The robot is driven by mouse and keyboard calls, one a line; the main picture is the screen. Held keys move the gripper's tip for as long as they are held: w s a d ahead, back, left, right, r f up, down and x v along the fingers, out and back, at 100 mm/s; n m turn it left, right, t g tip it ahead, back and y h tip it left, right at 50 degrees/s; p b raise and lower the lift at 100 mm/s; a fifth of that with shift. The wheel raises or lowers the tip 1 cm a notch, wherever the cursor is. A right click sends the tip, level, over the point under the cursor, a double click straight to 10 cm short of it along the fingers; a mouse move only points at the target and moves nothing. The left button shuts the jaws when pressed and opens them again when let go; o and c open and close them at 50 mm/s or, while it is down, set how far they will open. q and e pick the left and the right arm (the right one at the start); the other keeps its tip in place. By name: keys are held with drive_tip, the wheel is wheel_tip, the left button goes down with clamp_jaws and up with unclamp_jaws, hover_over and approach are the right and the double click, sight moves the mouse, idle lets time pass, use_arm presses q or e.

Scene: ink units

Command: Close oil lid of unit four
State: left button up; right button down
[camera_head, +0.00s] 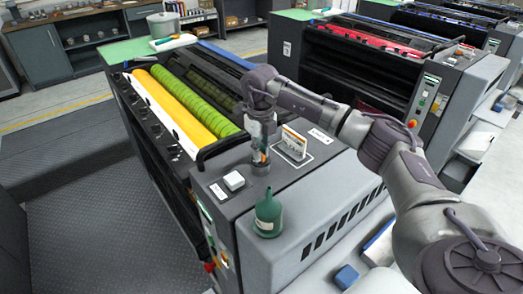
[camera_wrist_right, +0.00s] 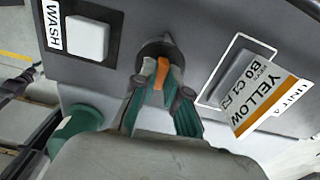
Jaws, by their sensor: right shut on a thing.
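The dark round oil lid (camera_wrist_right: 157,47) is on the grey top panel, between the white wash block and the yellow card. My right gripper (camera_wrist_right: 161,74) points at it with its fingertips together on the lid, an orange strip showing between them. In the head view the right gripper (camera_head: 261,152) comes down over the lid (camera_head: 261,168) and hides most of it. Whether the lid is fully seated cannot be told. My left gripper is out of view.
A green oil can (camera_head: 268,214) stands at the panel's front edge, near the gripper. A white wash block (camera_head: 233,180) is left of the lid, and a yellow-marked card (camera_head: 293,142) stands right of it. More presses (camera_head: 355,60) stand behind.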

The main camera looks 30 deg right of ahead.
drive_tip(key=shift+m, duration=0.3)
drive_tip(key=c, duration=1.2)
unclamp_jaws()
wheel_tip(320, 180, up, 12)
drive_tip(key=shift+a+f, duration=0.1)
